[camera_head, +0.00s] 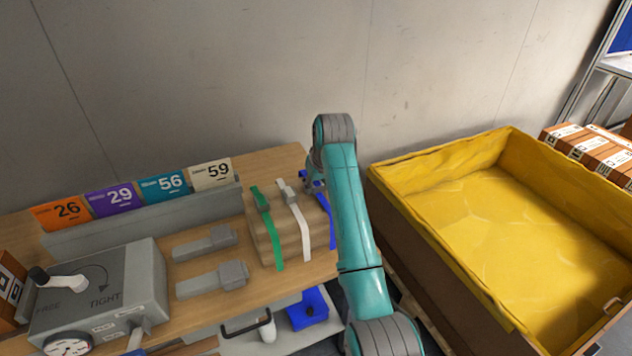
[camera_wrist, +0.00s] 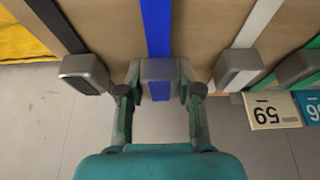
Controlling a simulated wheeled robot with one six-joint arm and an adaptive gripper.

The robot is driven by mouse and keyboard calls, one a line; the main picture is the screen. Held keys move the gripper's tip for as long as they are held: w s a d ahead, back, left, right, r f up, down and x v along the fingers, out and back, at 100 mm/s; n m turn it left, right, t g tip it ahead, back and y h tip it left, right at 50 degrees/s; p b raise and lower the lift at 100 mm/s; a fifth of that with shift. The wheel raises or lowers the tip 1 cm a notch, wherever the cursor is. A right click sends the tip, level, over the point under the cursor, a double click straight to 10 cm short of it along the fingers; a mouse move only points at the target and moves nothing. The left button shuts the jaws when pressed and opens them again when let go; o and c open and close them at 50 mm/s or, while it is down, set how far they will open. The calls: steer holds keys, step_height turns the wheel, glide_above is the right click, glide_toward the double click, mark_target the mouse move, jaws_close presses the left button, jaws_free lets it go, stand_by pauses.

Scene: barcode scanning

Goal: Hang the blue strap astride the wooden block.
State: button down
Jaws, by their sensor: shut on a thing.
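The wooden block (camera_head: 273,240) stands on the table, with its wood also showing in the wrist view (camera_wrist: 205,30). The blue strap (camera_head: 331,228) lies across the block near its right end, partly behind my arm. In the wrist view the blue strap (camera_wrist: 157,28) runs straight over the wood to a grey buckle (camera_wrist: 159,70). My gripper (camera_wrist: 160,76) is shut on that buckle, one finger on each side. In the head view my gripper (camera_head: 312,183) is mostly hidden behind my arm at the block's far edge. The strap's full drop is hidden.
Green (camera_head: 272,235) and white (camera_head: 300,225) straps lie over the block beside the blue one; a black strap (camera_wrist: 55,22) shows in the wrist view. Number cards (camera_head: 165,187), a grey tightening device (camera_head: 100,290) and a yellow-lined crate (camera_head: 520,255) stand around.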

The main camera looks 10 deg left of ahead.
steer(key=shift+s+f, duration=0.1)
steer(key=shift+f, duration=0.3)
steer(key=c, duration=0.7)
jaws_free()
steer(key=shift+f, duration=0.2)
steer(key=shift+r, duration=0.2)
steer(key=shift+d+r, duration=0.1)
steer(key=shift+r, duration=0.2)
steer(key=v, duration=1.1)
steer(key=shift+r, duration=0.2)
